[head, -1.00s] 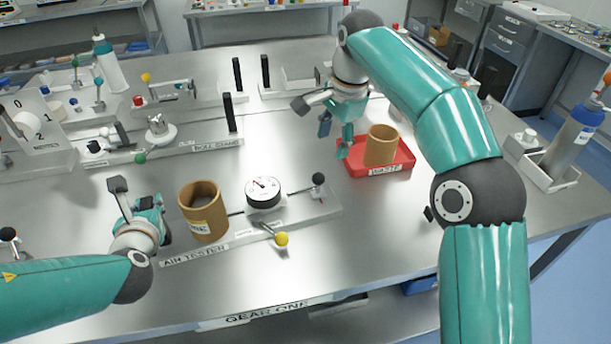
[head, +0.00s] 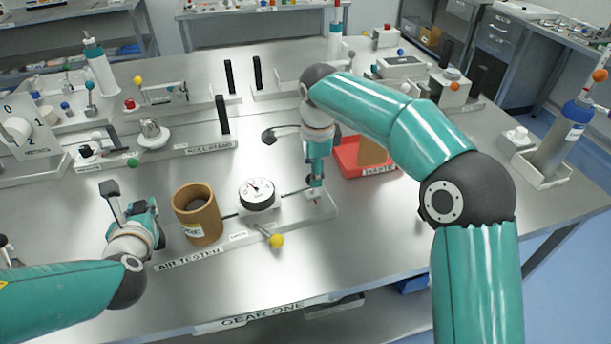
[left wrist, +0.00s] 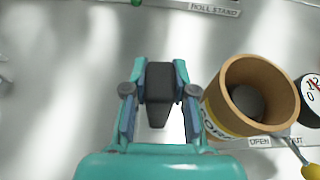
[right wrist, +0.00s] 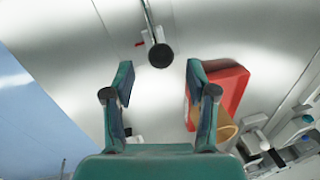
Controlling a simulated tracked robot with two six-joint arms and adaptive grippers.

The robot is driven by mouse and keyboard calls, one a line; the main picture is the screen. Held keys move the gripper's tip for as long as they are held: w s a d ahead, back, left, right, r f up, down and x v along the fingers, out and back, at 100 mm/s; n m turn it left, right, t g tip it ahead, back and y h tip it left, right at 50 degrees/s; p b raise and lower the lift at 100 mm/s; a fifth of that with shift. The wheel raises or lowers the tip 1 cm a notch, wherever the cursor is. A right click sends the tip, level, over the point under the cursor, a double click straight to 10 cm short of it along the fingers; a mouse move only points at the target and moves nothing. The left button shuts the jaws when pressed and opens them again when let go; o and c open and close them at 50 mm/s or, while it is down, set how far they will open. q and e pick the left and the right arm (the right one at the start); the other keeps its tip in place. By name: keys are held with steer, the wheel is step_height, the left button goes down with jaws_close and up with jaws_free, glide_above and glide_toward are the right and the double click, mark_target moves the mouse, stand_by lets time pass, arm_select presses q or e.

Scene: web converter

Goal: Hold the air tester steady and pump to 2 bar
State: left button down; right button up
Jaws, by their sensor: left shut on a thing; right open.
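The air tester's pale base (head: 212,252) lies along the front of the bench. It carries a tan core (head: 198,222), a round white gauge (head: 257,194) with its needle near the low end, and a yellow-knobbed valve lever (head: 277,241). My left gripper (head: 152,220) is left of the core, shut on a dark grey post (left wrist: 160,85). My right gripper (head: 316,192) is over the tester's right end. In the right wrist view, its fingers stand open either side of the black pump knob (right wrist: 160,55), apart from it. The head view hides the knob.
A red waste tray (head: 350,160) holding a tan core (head: 373,152) is close to the right of my right gripper. The roll stand (head: 190,150) is behind the tester. Bare bench lies in front of the tester and at right.

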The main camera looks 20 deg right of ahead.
steer(key=shift+w+f, duration=0.2)
steer(key=shift+f, duration=0.7)
steer(key=shift+w+f, duration=0.15)
steer(key=shift+f, duration=0.75)
jaws_close()
